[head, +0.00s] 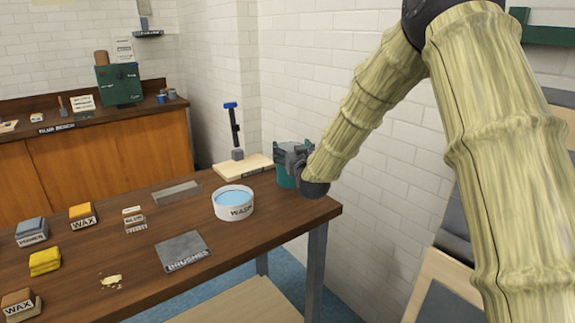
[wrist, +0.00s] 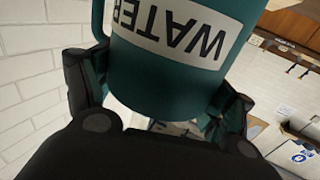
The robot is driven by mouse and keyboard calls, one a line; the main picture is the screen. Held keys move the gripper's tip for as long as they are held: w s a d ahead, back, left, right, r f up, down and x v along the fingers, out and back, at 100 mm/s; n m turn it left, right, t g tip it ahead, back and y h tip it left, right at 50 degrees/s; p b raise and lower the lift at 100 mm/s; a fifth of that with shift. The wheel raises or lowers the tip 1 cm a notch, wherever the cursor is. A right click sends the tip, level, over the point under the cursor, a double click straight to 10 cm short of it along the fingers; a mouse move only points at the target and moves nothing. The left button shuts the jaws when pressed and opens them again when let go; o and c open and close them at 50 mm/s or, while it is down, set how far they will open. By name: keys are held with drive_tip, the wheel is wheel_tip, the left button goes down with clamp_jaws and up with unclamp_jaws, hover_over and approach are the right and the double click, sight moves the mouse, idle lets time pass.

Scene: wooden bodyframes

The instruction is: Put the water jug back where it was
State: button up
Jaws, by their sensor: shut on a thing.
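The teal water jug (wrist: 165,75) fills the upper middle of the wrist view, with a white WATER label that reads upside down there. My gripper (wrist: 160,110) is shut on it, with a dark finger on each side of its body. In the head view my gripper (head: 293,157) is at the far right end of the table, and a part of the teal jug (head: 285,178) shows just below it. The rest of the jug is hidden by my gripper and wrist. I cannot tell whether its base touches the table.
A white WASH bowl (head: 233,204) of blue water stands left of the jug. A light board (head: 243,167) with an upright blue-topped tool (head: 234,130) is behind. A white brick wall is close on the right.

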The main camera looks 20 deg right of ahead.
sight(283, 180)
drive_tip(key=shift+w+f, duration=0.35)
drive_tip(key=shift+f, duration=0.25)
drive_tip(key=shift+a+f, duration=0.1)
drive_tip(key=shift+f, duration=0.05)
drive_tip(key=shift+s+a, duration=0.15)
drive_tip(key=shift+s, duration=0.05)
drive_tip(key=shift+s+f, duration=0.15)
drive_tip(key=shift+f, duration=0.25)
drive_tip(key=f, duration=0.2)
drive_tip(key=shift+w+f, duration=0.2)
drive_tip(key=shift+f, duration=0.1)
drive_tip(key=shift+s+r, duration=0.15)
drive_tip(key=shift+r, duration=0.05)
drive_tip(key=shift+f, duration=0.1)
drive_tip(key=o, duration=1.9)
drive_tip(key=shift+f, duration=0.1)
drive_tip(key=shift+o, duration=0.2)
